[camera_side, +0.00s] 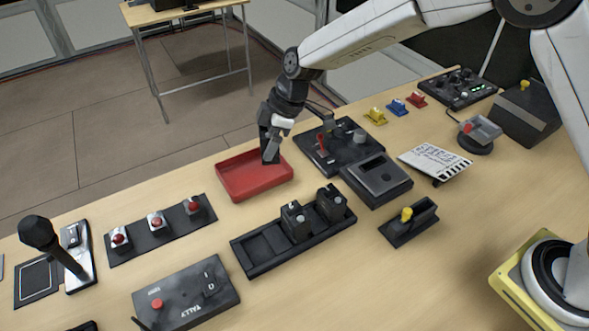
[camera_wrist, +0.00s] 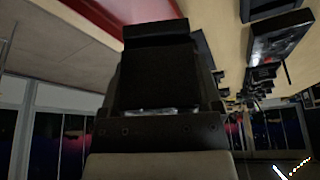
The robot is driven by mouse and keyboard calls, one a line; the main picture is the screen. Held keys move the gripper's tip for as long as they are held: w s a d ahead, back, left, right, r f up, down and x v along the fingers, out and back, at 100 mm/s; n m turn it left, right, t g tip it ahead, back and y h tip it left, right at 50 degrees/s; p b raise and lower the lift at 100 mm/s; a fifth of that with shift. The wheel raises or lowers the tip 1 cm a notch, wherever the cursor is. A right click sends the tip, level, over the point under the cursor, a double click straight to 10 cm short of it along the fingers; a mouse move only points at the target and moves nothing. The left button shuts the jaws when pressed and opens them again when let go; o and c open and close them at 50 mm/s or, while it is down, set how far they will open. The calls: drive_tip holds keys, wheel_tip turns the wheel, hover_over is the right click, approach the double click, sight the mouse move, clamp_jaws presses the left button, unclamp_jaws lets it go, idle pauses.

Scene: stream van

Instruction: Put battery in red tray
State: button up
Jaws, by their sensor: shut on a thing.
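The red tray (camera_side: 238,187) lies on the table's far edge, left of the middle in the side view. A strip of it shows at the top of the wrist view (camera_wrist: 112,17). My gripper (camera_side: 270,152) points down over the tray's right end and is shut. A dark block, which I take to be the battery (camera_wrist: 155,75), fills the middle of the wrist view in the grip. In the side view it is hard to separate from the dark fingers. I cannot tell whether it touches the tray floor. Two other dark batteries (camera_side: 295,222) stand in the black slotted rack (camera_side: 262,249).
A black panel with a red lever (camera_side: 322,145) stands close right of the tray. A dark box with a screen (camera_side: 377,180) is beside it. Bare tabletop lies between tray and rack.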

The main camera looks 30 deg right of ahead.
drive_tip(key=w+f, duration=0.1)
drive_tip(key=f, duration=0.1)
drive_tip(key=w+a+f, duration=0.1)
drive_tip(key=w+f, duration=0.1)
drive_tip(key=w+a+f, duration=0.1)
drive_tip(key=w, duration=0.1)
drive_tip(key=shift+w+f, duration=0.1)
drive_tip(key=shift+f, duration=0.3)
drive_tip(key=shift+f, duration=0.1)
drive_tip(key=shift+w+f, duration=0.2)
drive_tip(key=shift+a+f, duration=0.1)
drive_tip(key=shift+f, duration=1.4)
drive_tip(key=shift+f, duration=0.15)
drive_tip(key=o, duration=1.3)
drive_tip(key=shift+o, duration=0.2)
drive_tip(key=v, duration=1.2)
